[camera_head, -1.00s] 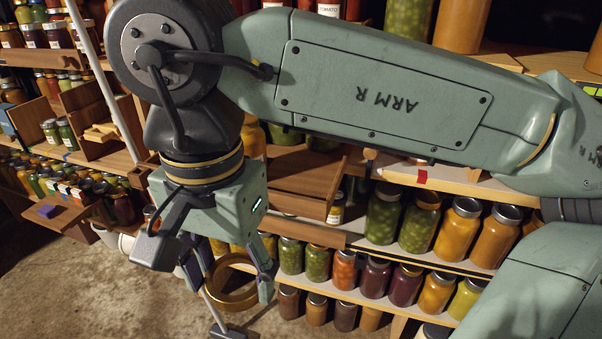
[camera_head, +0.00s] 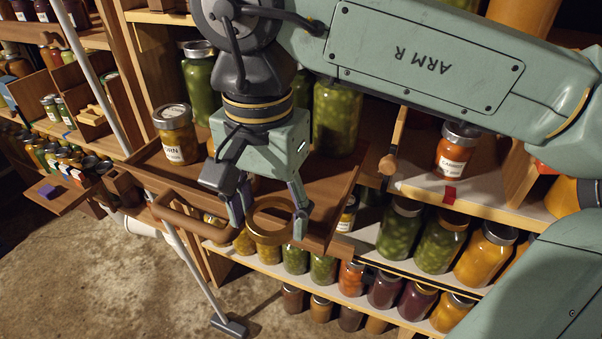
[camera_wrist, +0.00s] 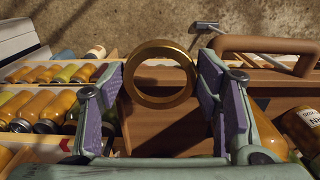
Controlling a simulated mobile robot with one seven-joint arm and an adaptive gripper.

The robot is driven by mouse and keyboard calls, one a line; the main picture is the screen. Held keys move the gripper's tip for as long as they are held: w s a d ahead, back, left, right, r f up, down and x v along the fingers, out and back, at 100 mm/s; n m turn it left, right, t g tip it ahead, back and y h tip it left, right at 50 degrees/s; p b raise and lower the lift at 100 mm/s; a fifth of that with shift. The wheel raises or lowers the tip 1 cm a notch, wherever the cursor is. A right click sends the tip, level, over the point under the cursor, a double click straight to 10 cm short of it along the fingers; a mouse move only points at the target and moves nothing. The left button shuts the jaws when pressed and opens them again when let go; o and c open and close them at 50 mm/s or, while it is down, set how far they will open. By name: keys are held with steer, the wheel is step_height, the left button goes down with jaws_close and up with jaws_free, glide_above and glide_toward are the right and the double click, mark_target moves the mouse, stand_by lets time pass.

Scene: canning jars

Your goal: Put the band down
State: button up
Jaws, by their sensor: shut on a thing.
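The band is a brass-coloured ring (camera_head: 268,238). My gripper (camera_head: 268,222) points down and is shut on it, with one finger on each side. In the wrist view the band (camera_wrist: 160,102) shows as a nearly full circle between the purple pads of my gripper (camera_wrist: 160,82). The band is over or beside the front part of a wooden tray (camera_head: 328,200). I cannot tell how high it is or whether it touches the wood.
The tray has a brown handle (camera_head: 190,222) left of the band. A labelled jar (camera_head: 176,135) and tall green jars stand behind my gripper. Filled jars line the shelves to the right. A pole's foot (camera_head: 229,326) rests on the bare floor.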

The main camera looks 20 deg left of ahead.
steer(key=w, duration=0.4)
steer(key=w+p, duration=0.1)
steer(key=w, duration=0.3)
steer(key=w+a+f+p, duration=0.1)
steer(key=w, duration=0.3)
steer(key=shift+f+p, duration=0.55)
steer(key=shift+f, duration=1.3)
steer(key=shift+s+f, duration=0.1)
steer(key=shift+f, duration=0.1)
steer(key=o, duration=1)
step_height(320, 180, up, 12)
steer(key=b, duration=0.1)
steer(key=shift+r, duration=0.25)
